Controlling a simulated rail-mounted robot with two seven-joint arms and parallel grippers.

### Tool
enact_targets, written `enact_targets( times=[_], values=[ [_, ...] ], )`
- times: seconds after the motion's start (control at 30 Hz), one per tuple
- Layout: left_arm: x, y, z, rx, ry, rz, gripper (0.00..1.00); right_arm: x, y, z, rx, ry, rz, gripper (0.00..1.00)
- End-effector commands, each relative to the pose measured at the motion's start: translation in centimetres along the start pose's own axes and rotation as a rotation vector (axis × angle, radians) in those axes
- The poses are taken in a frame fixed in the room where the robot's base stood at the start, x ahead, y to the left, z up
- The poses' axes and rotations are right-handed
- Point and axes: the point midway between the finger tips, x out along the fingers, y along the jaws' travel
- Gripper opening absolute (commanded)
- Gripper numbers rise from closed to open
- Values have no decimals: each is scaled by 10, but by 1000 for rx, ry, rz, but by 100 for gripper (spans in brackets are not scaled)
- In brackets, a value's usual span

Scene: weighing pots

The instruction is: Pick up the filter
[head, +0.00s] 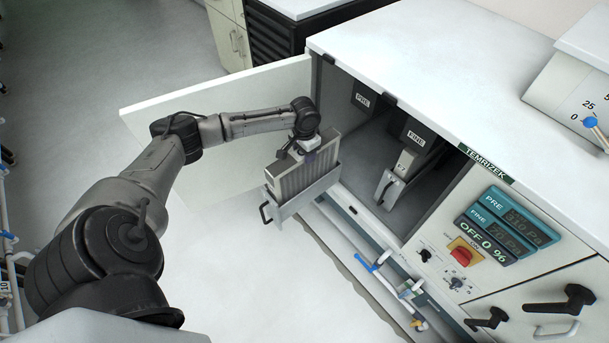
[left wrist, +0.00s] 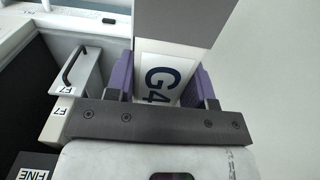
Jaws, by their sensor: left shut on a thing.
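The filter (head: 296,180) is a grey pleated block, in the head view at the left opening of the cabinet. It sits upright in or just above a pulled-out light drawer (head: 312,197) with a dark handle; I cannot tell whether it touches the drawer's bottom. My left gripper (head: 308,148) is over the filter's top and shut on it. In the left wrist view the purple fingers of my left gripper (left wrist: 160,88) lie on both sides of a white end marked G4 on the filter (left wrist: 158,68). My right gripper is not in view.
The open cabinet door (head: 215,110) stands behind my left arm. A second drawer (head: 398,178) sits in the FINE bay to the right, and shows in the left wrist view (left wrist: 86,78). A control panel (head: 485,240) with pressure displays is at the right.

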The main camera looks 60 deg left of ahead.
Motion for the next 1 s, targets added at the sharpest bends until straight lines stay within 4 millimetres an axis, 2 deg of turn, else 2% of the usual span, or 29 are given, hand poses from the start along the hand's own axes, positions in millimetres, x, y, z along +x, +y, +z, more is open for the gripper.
enact_targets(
  times=[0.03, 0.23, 0.57, 0.77, 1.0],
  values=[
    [0, 0, 0, 0, 0, 0, 19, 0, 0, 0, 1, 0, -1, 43],
    [0, 0, 0, 0, 0, 0, 0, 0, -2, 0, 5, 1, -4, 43],
    [-5, 0, 0, 0, 2, 0, 0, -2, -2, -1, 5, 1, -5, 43],
    [-34, -1, -1, 1, 4, -1, 0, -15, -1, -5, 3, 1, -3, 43],
    [-92, 0, -1, 0, 5, 0, 0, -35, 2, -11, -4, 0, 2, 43]
  ],
)
